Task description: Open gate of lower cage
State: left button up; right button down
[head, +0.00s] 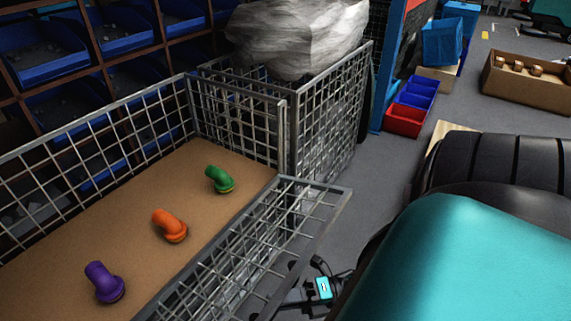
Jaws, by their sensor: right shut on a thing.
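The wire cage (237,135) stands at the left with a brown floor. Its front gate (290,225) is a grey mesh panel that leans outward from the cage, its outer rail tilted towards me. My right gripper (282,290) is at the gate's outer rail near the bottom of the picture and is shut on it; its fingertips are partly hidden by the rail. Inside the cage lie a green pipe elbow (219,178), an orange one (170,225) and a purple one (104,281). My left gripper is out of view.
A second mesh cage (330,125) behind holds a grey wrapped bundle (298,35). Shelves of blue bins (42,60) stand at the back left. Red (405,121) and blue bins and a cardboard box (525,80) are at the right. Grey floor between is clear.

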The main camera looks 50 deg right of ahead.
jog(key=shift+w+f, duration=0.1)
dwell(0.3)
jog(key=c, duration=1)
grip_release()
